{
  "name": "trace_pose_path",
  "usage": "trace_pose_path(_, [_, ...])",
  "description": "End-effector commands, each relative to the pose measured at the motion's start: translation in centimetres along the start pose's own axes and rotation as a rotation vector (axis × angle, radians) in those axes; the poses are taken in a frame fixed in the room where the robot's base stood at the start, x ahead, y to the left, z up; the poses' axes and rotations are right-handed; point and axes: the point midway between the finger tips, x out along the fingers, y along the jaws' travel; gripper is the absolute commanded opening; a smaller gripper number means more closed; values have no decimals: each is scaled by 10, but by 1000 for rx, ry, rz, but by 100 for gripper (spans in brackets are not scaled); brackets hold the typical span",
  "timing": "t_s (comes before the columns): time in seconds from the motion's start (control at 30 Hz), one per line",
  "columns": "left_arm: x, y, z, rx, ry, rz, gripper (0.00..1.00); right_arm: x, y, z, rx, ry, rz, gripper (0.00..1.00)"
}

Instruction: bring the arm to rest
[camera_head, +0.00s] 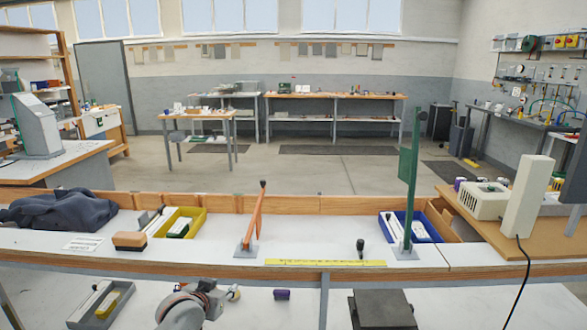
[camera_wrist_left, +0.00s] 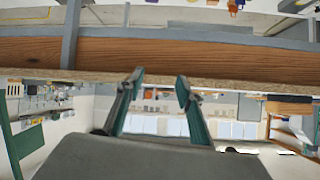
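My left arm reaches in at the bottom of the head view, low in front of the white workbench (camera_head: 320,232). Its left gripper (camera_head: 232,293) shows only small there, partly hidden by the wrist. In the left wrist view the two green fingers of this gripper (camera_wrist_left: 160,77) stand apart with nothing between them. The wooden bench edge (camera_wrist_left: 200,55) crosses that view just beyond the fingertips, and the room shows upside down. I cannot make out my right gripper in either view.
On the bench stand an orange lever (camera_head: 255,222), a tall green post (camera_head: 408,180), a yellow bin (camera_head: 181,221), a blue bin (camera_head: 427,226) and a yellow ruler strip (camera_head: 320,262). A grey tray (camera_head: 78,318) and a purple piece (camera_head: 282,294) lie lower down.

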Motion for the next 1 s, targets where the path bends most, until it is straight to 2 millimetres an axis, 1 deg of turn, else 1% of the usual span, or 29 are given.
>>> trace_pose_path(0.03, [-5,5,30,4,-12,4,37,0,0,-1,0,1,0,27])
trace_pose_path(0.07, [-9,7,45,7,-14,7,37,0,0,0,0,1,0,27])
trace_pose_path(0.1, [-15,11,67,10,-18,9,37,-1,0,1,0,-1,0,27])
trace_pose_path(0.17, [-26,18,99,16,-23,16,37,-2,-1,2,1,-4,-1,27])
trace_pose_path(0.2, [-35,22,120,21,-26,20,37,-2,-1,3,1,-6,-2,27])
trace_pose_path(0.27, [-50,29,151,27,-29,27,37,-2,-1,4,1,-7,-2,27])
trace_pose_path(0.3, [-61,34,170,33,-31,32,37,-2,-2,4,1,-7,-2,27])
trace_pose_path(0.37, [-79,41,198,38,-34,41,37,-2,-2,4,1,-8,-2,27])
trace_pose_path(0.4, [-92,46,215,43,-36,47,37,-2,-2,5,1,-8,-2,27])
trace_pose_path(0.47, [-113,54,241,50,-40,57,37,-2,-2,5,1,-9,-3,27])
trace_pose_path(0.5, [-127,59,256,54,-42,64,37,-2,-2,5,1,-10,-3,27])
trace_pose_path(0.53, [-138,62,267,58,-43,69,37,-2,-2,6,1,-10,-3,27])
trace_pose_path(0.6, [-164,71,290,62,-45,82,37,-2,-2,6,1,-11,-3,27])
trace_pose_path(0.7, [-198,81,314,69,-47,98,37,-2,-2,6,1,-11,-3,27])
trace_pose_path(0.8, [-223,88,329,75,-47,111,37,-2,-2,7,1,-12,-4,27])
trace_pose_path(0.9, [-238,92,336,76,-46,118,37,-2,-2,7,1,-12,-4,27])
trace_pose_path(1.0, [-245,94,339,76,-45,121,37,-2,-2,7,1,-12,-4,27])
